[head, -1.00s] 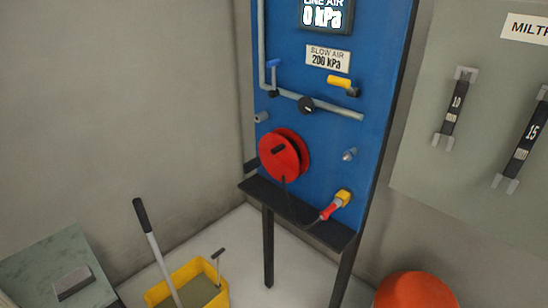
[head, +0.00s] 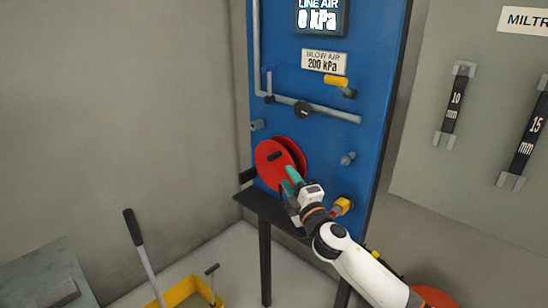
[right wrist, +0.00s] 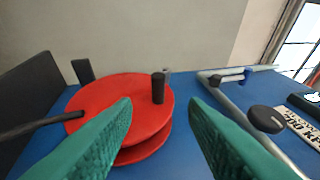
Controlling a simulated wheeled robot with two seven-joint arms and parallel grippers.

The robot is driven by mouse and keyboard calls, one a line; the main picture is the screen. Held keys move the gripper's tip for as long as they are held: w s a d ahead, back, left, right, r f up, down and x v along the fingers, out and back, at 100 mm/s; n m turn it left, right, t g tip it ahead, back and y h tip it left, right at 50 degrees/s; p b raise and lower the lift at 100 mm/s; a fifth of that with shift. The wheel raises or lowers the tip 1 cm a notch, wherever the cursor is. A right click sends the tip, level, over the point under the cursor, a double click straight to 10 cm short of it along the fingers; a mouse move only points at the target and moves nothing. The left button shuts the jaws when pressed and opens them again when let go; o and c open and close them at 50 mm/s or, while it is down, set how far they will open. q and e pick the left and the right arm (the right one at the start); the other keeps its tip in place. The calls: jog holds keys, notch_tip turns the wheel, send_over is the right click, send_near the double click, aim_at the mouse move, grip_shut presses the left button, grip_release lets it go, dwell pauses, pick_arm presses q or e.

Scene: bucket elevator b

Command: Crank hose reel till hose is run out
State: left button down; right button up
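The red hose reel (head: 268,165) is mounted on the blue panel, above a black shelf. Its short black crank handle (head: 275,156) stands out from the reel's face; in the right wrist view the handle (right wrist: 158,88) stands near the reel's rim. A dark hose (right wrist: 35,127) runs off the reel's side there. My right gripper (head: 290,176) is in front of the reel's lower right part. In the right wrist view its green fingers (right wrist: 160,115) are spread apart, with nothing between them; the handle lies beyond their tips. My left gripper is not in view.
The black shelf (head: 262,207) juts out below the reel. The yellow hose holder (head: 344,204) is partly behind my right arm. Pipes with a black knob (head: 303,109) and a yellow valve lever (head: 336,80) sit above. A yellow mop bucket (head: 182,292) stands at lower left.

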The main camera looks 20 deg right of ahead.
aim_at(273, 154)
jog(key=x, duration=0.9)
jog(key=shift+w+a, duration=0.2)
jog(key=shift+w, duration=0.05)
jog(key=shift+w+d+r, duration=0.1)
jog(key=shift+w, duration=0.4)
grip_shut()
